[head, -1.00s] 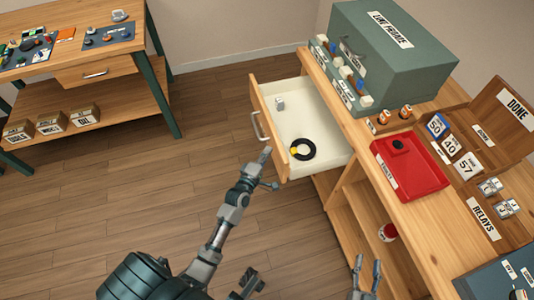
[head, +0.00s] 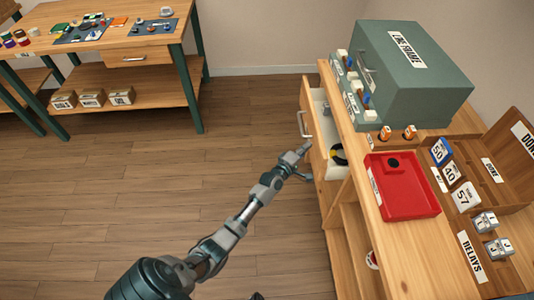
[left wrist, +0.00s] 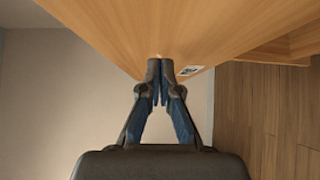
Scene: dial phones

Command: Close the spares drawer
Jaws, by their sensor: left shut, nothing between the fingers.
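A black ring with a yellow part (head: 338,153) lies inside, partly hidden by the bench top. My left gripper (head: 305,149) is shut and empty, its tips at the near end of the drawer front. In the left wrist view the shut fingers (left wrist: 160,68) point at a wooden panel (left wrist: 180,30) and look to be touching or very close to it. My right gripper is out of view.
On the bench top stand a grey-green box (head: 412,75), a red tray (head: 400,203) and a wooden rack with number tiles (head: 455,172). Open shelves lie below. Another bench (head: 125,55) stands at the back left. The floor between is clear.

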